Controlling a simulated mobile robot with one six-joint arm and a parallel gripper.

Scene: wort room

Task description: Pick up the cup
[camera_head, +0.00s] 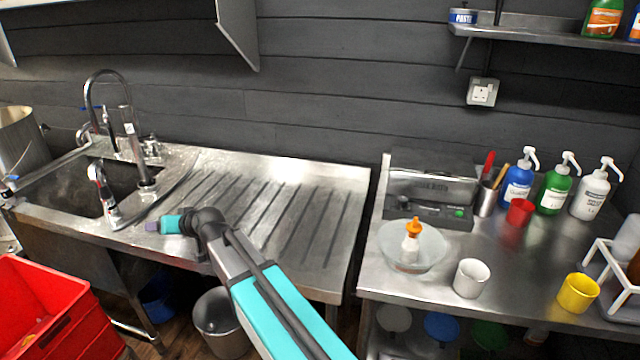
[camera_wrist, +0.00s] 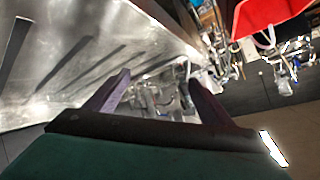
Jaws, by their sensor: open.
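Three cups stand upright on the right steel table: a white cup (camera_head: 471,279) near its front edge, a yellow cup (camera_head: 577,294) to the right, and a red cup (camera_head: 519,212) further back. My gripper (camera_head: 151,227) is far to their left, over the front of the sink's draining board, pointing left. The wrist view shows my gripper's two purple fingers (camera_wrist: 155,92) apart with nothing between them. No cup can be made out in the wrist view.
A glass bowl (camera_head: 385,246) with an orange-topped bottle (camera_head: 411,243) stands left of the white cup. Blue (camera_head: 517,184), green (camera_head: 556,190) and white (camera_head: 592,193) pump bottles stand behind. A white rack (camera_head: 603,255) is at the right. The draining board (camera_head: 290,190) is clear.

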